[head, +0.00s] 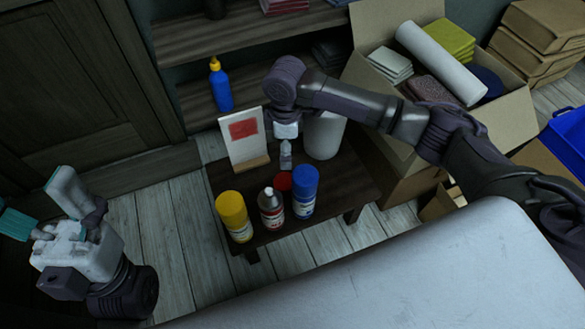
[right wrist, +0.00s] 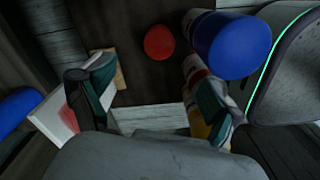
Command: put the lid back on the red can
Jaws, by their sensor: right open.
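The red can (head: 271,214) stands upright on the small dark table between a yellow can (head: 233,215) and a blue can (head: 305,192). Its grey top with a nozzle is bare. The red lid (head: 283,182) lies on the table just behind the cans; it also shows in the right wrist view (right wrist: 159,42). My right gripper (head: 286,160) is above the table behind the lid. In the right wrist view its fingers (right wrist: 155,98) are spread and empty, one partly hiding the red can (right wrist: 194,66). My left gripper (head: 41,204) is open and empty at the far left.
On the table (head: 333,193), a card with a red patch (head: 244,139) stands on a wooden base left of my right gripper, with a white cylinder (head: 323,136) to the right. A filled cardboard box (head: 372,22) stands behind right. Wooden floor (head: 178,230) is free left of the table.

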